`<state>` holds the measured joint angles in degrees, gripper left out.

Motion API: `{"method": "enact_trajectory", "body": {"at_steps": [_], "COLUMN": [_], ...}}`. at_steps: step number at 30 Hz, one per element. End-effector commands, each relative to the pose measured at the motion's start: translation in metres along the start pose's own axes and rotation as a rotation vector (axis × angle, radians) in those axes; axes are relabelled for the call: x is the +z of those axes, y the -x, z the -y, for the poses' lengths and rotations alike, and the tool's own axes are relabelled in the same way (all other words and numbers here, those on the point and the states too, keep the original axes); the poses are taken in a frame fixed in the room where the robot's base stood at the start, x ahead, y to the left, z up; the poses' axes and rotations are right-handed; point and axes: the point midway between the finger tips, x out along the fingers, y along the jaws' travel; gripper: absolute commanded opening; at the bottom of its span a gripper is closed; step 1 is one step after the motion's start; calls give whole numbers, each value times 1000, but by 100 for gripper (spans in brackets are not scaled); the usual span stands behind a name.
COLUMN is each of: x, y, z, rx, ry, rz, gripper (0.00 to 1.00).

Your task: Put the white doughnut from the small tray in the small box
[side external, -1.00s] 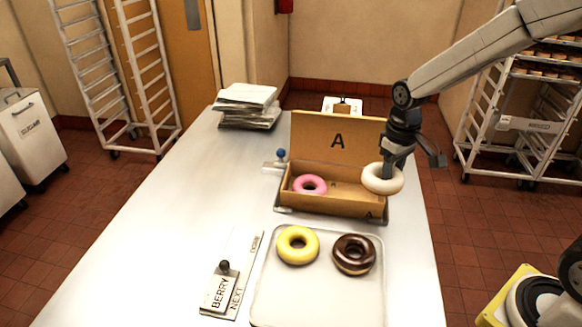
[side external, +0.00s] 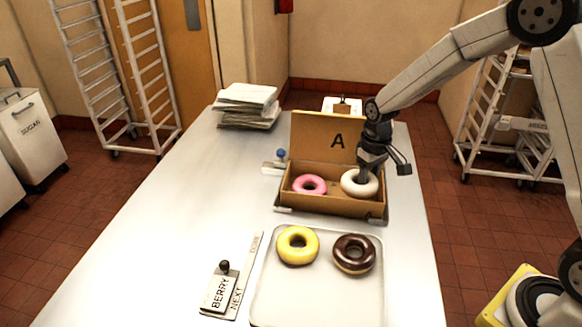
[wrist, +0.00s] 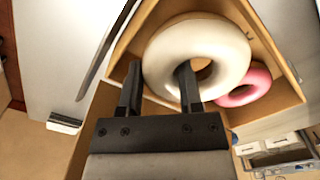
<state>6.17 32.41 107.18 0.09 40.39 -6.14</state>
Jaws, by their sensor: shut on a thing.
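The white doughnut (side external: 360,183) is at the right half of the small box (side external: 335,206), beside a pink doughnut (side external: 309,185). My gripper (side external: 362,178) is shut on the white doughnut's ring. In the wrist view one finger of my gripper (wrist: 160,85) goes into the hole of the white doughnut (wrist: 170,45) and the other is outside the ring. The cardboard box is open, with its lid marked A standing up behind. I cannot tell whether the doughnut touches the box floor. The small tray (side external: 318,295) holds a yellow doughnut (side external: 297,246) and a dark chocolate doughnut (side external: 354,254).
A sliding plate marked BERRY (side external: 221,290) lies left of the tray. A blue-knobbed lever (side external: 281,155) is at the box's left. The table's left side is clear.

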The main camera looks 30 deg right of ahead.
Motion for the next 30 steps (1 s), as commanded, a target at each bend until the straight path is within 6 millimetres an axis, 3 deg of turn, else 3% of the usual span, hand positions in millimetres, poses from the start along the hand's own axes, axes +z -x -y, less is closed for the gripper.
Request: {"method": "enact_trajectory", "body": {"at_steps": [13,27,28,30], "x": [-5,-5,-5,-5], "y": [-35,-39,-39,-39], "z": [0,0,0,0], "rx": [0,0,0,0], "ry": [0,0,0,0], "rz": [1,-1,-1,-1], "gripper": [0,0,52,74]}}
